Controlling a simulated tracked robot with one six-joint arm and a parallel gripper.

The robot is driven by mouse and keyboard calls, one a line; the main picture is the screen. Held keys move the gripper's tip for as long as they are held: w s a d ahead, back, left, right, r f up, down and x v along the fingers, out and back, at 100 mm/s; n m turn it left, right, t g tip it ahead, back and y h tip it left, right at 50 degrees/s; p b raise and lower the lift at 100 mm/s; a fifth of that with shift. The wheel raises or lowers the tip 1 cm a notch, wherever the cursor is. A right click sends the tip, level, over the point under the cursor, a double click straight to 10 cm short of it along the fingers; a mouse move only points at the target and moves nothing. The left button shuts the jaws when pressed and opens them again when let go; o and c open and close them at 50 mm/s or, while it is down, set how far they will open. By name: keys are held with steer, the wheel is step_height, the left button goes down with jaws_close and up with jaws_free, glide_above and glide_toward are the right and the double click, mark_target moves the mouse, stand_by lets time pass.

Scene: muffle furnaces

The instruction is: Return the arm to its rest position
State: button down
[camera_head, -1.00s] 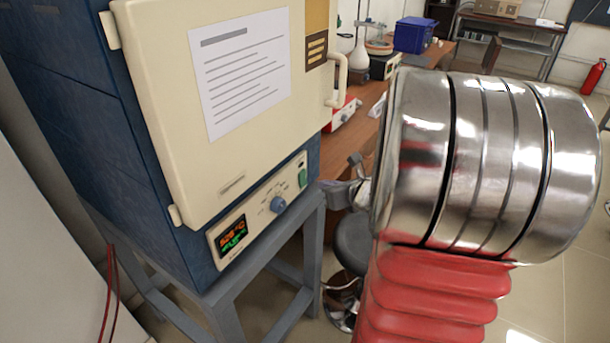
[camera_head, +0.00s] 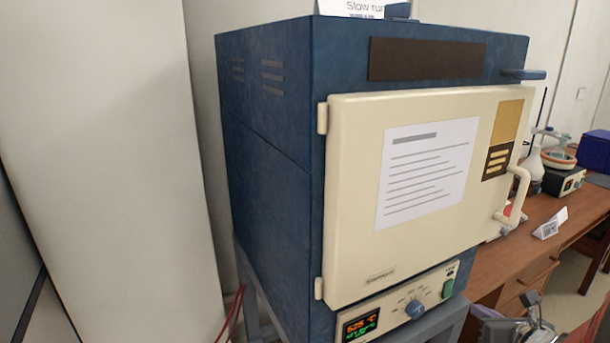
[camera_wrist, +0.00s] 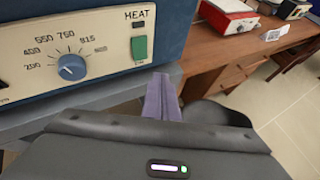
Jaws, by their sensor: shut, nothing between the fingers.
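My gripper (camera_wrist: 162,98) is shut and empty in the wrist view. Its fingers point at the front of the furnace's control panel, just below the green switch (camera_wrist: 139,47) and right of the blue dial (camera_wrist: 71,66). I cannot tell whether they touch the stand's edge. In the head view, part of my gripper (camera_head: 490,314) shows at the bottom right, right of the panel. The blue furnace (camera_head: 265,160) stands at centre with its cream door (camera_head: 345,190) shut. Its display (camera_head: 361,325) reads about 525 °C in orange, with a green line below.
A grey stand (camera_head: 440,326) carries the furnace. A wooden desk (camera_head: 490,262) at the right holds glassware, a small device (camera_head: 564,181) and a blue box (camera_head: 594,151). A pale wall panel (camera_head: 100,150) fills the left. In the wrist view, open floor (camera_wrist: 285,115) lies at the right.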

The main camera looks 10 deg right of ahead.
steer(key=s+a+n+g+y, duration=0.3)
steer(key=s+a+n, duration=0.1)
steer(key=a+n, duration=0.65)
steer(key=s+a+n+g+y, duration=0.2)
steer(key=s+a+n+g, duration=0.15)
steer(key=a+n, duration=0.7)
steer(key=s+a+r+n+h, duration=0.1)
steer(key=s+a+r+n, duration=0.2)
steer(key=n, duration=0.5)
steer(key=s+a+r+n+h, duration=0.2)
steer(key=a+r+n, duration=0.4)
steer(key=n, duration=0.3)
steer(key=shift+s+a, duration=0.7)
steer(key=shift+s, duration=0.05)
